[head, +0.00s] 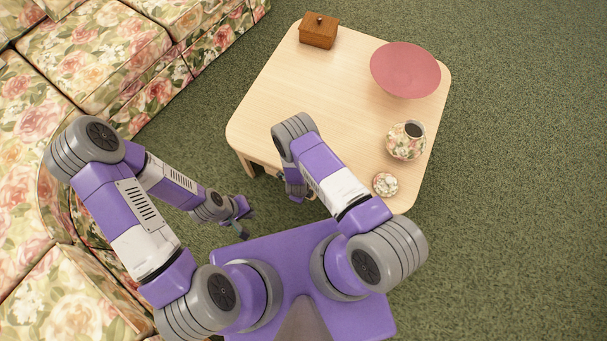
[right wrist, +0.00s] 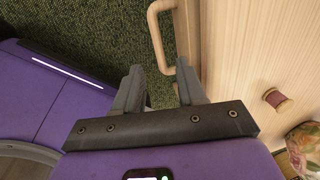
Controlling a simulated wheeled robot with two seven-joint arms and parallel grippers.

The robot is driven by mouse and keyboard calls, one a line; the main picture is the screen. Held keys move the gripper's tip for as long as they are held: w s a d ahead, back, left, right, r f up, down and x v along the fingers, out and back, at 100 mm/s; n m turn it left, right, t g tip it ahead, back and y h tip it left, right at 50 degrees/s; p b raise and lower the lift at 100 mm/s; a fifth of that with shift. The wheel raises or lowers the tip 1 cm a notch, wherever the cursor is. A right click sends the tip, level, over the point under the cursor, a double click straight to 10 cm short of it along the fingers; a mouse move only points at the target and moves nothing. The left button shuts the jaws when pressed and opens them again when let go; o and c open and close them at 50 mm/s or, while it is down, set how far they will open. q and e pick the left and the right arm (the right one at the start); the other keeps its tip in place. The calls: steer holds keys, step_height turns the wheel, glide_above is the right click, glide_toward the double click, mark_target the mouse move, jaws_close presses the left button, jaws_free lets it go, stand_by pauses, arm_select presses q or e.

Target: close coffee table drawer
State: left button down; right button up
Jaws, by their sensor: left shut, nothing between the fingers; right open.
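The light wood coffee table (head: 300,90) stands ahead of me. In the right wrist view its drawer handle (right wrist: 157,35), a pale wooden bar on the table's side, shows just beyond the fingertips. My right gripper (right wrist: 160,78) is open and empty; its right finger overlaps the handle's near end, and I cannot tell whether they touch. In the head view that gripper is mostly hidden under its own arm at the table's near edge. How far the drawer is out cannot be told.
On the tabletop are a wooden box (head: 319,31), a pink bowl (head: 405,70), a floral pot (head: 404,146) and a small floral piece (head: 385,184). A thread spool (right wrist: 276,98) shows in the right wrist view. A floral sofa (head: 95,55) lines the left; carpet is clear at right.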

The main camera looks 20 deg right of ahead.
steer(key=f, duration=0.2)
steer(key=f+b, duration=0.1)
steer(key=f, duration=0.1)
steer(key=f+b, duration=0.1)
steer(key=f, duration=0.1)
steer(key=shift+w+d, duration=0.35)
steer(key=shift+w, duration=0.05)
steer(key=shift+c, duration=0.4)
jaws_close()
